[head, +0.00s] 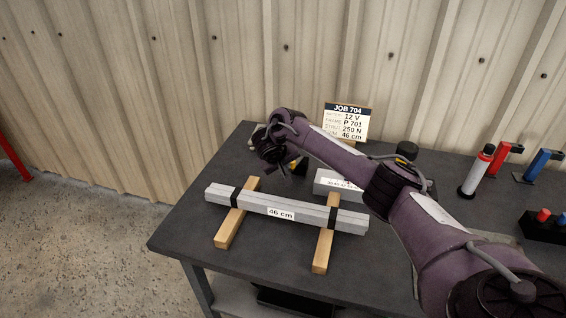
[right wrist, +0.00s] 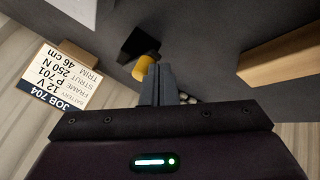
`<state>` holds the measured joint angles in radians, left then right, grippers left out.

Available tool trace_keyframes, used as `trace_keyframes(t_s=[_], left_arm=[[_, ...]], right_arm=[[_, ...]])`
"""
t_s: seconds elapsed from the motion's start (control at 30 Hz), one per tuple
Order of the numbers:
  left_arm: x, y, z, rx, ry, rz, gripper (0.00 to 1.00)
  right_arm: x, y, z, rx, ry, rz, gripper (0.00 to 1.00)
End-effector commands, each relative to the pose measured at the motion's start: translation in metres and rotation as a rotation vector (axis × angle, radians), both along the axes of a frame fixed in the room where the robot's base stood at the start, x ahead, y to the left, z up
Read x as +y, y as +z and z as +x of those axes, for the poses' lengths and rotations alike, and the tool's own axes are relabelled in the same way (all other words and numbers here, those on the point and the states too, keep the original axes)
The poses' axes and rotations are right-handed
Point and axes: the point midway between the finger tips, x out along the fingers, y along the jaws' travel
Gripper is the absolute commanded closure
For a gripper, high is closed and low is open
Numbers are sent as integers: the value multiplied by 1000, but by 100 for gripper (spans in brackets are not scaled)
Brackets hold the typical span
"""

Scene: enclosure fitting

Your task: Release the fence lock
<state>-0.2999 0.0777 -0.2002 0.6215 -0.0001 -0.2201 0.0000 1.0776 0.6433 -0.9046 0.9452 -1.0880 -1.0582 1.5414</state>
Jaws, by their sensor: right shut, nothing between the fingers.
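My right gripper (head: 284,173) is over the far left part of the workbench, with its arm coming in from the right. In the right wrist view its fingers (right wrist: 160,84) are together and empty. A yellow cylinder on a black part (right wrist: 145,67) shows just beyond the fingertips, close to them in the picture. I cannot tell whether they touch it, nor whether it is the fence lock. In the head view a bit of yellow (head: 293,164) shows beside the gripper, mostly hidden by my arm. My left gripper is not in view.
A grey bar marked 46 cm (head: 255,204) lies across two wooden blocks on the dark bench (head: 185,237). A JOB 704 sign (head: 346,120) stands behind. A pale labelled block (head: 325,181), a white tube (head: 475,174), and red (head: 500,158) and blue (head: 538,164) clamp-like tools are around my arm.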

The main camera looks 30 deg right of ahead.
Motion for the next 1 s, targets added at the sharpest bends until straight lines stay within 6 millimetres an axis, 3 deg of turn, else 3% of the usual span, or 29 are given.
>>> trace_keyframes(t_s=[0.07, 0.3, 1.0], left_arm=[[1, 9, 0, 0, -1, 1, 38], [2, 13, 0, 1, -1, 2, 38], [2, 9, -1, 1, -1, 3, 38]], right_arm=[[-4, 3, -7, 2, 48, -2, 100], [-9, 1, -16, 0, 169, -2, 100], [-4, 1, -6, -2, 177, 0, 100]])
